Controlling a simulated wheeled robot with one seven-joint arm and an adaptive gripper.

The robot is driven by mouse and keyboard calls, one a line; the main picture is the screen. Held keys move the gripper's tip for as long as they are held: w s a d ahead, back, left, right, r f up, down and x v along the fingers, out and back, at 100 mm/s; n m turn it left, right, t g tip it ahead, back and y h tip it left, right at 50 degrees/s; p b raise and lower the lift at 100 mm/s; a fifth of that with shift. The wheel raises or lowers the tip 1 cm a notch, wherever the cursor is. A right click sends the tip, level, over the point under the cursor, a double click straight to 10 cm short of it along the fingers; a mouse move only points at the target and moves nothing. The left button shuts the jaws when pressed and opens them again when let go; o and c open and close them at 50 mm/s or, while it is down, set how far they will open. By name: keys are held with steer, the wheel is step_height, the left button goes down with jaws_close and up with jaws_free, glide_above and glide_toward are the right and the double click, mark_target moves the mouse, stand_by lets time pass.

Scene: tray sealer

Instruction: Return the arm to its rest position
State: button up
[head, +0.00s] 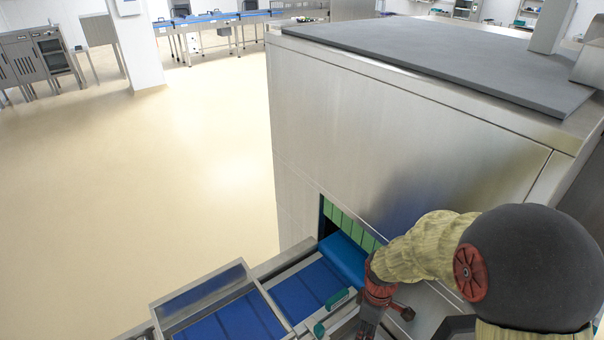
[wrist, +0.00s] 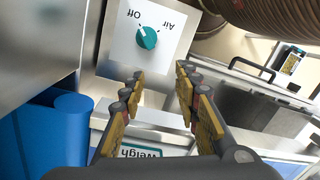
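My gripper (wrist: 158,92) is open and empty in the wrist view, its two yellow-padded fingers apart. Beyond the fingertips is a teal knob (wrist: 147,38) on a white plate marked "Off" and "Air". The fingers are short of the knob and apart from it. In the head view my arm reaches down at the lower right beside the steel machine, and the gripper's fingers there are hidden or cut off by the lower edge.
The large steel tray sealer (head: 400,140) stands close to my arm. A blue conveyor (head: 300,290) runs into its opening, behind green strips (head: 350,228). A "Weigh" label (wrist: 141,153) lies below the fingers. Open floor (head: 180,180) is at the left.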

steer(key=s+r+m+t+b, duration=0.3)
steer(key=s+r+m, duration=0.2)
steer(key=r, duration=0.7)
steer(key=s+r+m+t+b, duration=0.3)
steer(key=s+r+m, duration=0.3)
steer(key=r, duration=0.6)
steer(key=shift+d+r+t, duration=0.3)
steer(key=shift+d+t, duration=0.1)
